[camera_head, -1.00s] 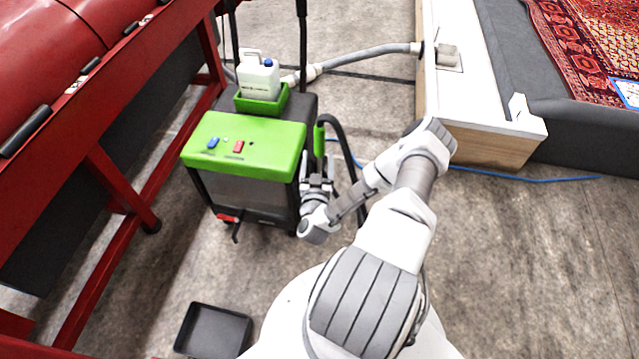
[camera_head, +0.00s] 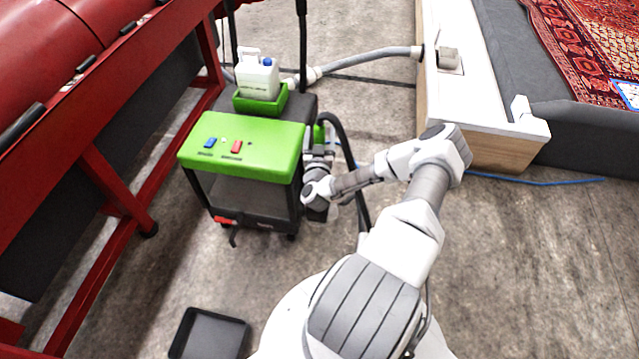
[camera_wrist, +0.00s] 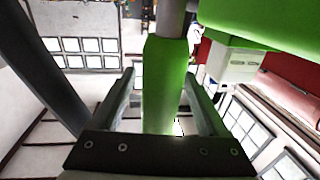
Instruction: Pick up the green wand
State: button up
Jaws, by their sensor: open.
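The green wand (camera_wrist: 164,88) stands upright in the wrist view, running between the two fingers of my gripper (camera_wrist: 162,100). The fingers are apart on either side of it, and I cannot tell whether either touches it. In the head view only a small green part of the wand (camera_head: 319,132) shows at the right side of the green-topped machine (camera_head: 243,145). My gripper (camera_head: 318,158) is just below that part and hides the rest of the wand. Its fingertips are hard to make out there.
A white jug (camera_head: 258,78) stands in a green holder on the machine. A black hose (camera_head: 340,135) curves close beside my gripper. A red frame (camera_head: 110,185) is at the left, and a black tray (camera_head: 210,335) lies on the floor.

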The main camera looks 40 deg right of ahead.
grip_shut()
dwell(1.3)
